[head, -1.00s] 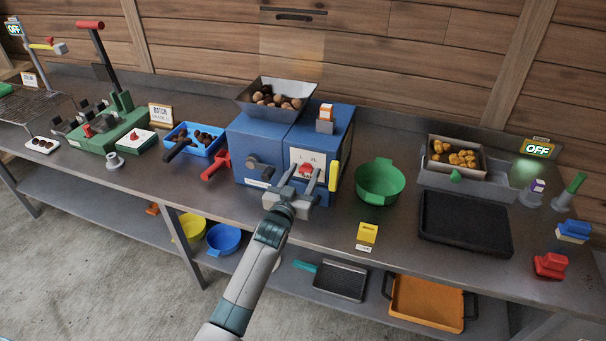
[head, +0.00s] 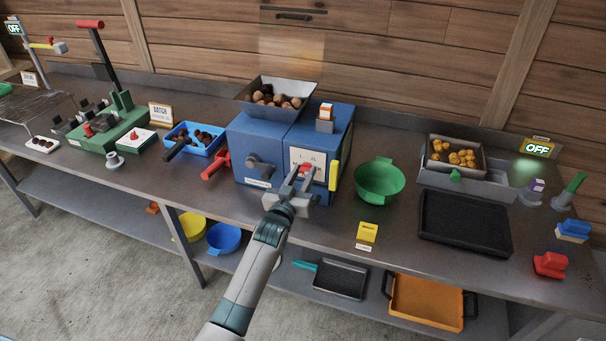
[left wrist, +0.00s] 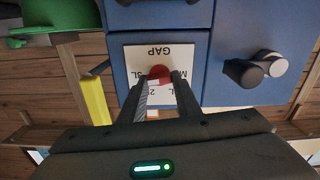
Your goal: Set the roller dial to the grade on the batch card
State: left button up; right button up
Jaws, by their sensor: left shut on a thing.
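The roller dial is a red knob (head: 306,169) on a white plate (head: 298,158) on the front of the blue roller machine (head: 262,138). My left gripper (head: 302,174) is shut on the knob. In the left wrist view the red knob (left wrist: 160,72) sits between the fingertips (left wrist: 159,80). The plate (left wrist: 182,52) appears upside down there, with "GAP" and letter marks partly hidden by the fingers. I cannot tell which mark the knob points to. The batch card (head: 160,115) stands at the left reading "BATCH"; its grade line is too small to read. My right gripper is not in view.
A yellow lever (head: 333,176) is close right of the dial, and a dark crank knob (head: 260,165) is left of it. A hopper of chestnuts (head: 250,103) tops the machine. A green bowl (head: 380,184) stands to the right. A yellow block (head: 367,232) sits near the front edge.

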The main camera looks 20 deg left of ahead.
pick_arm(q)
jog(key=n, duration=0.5)
jog(key=shift+p, duration=0.3)
jog(key=n, duration=0.5)
jog(key=shift+a+f, duration=0.1)
jog(key=shift+f, duration=0.05)
jog(key=shift+n, duration=0.3)
jog(key=o, duration=1)
jog(key=shift+o, duration=0.2)
jog(key=shift+s, duration=0.1)
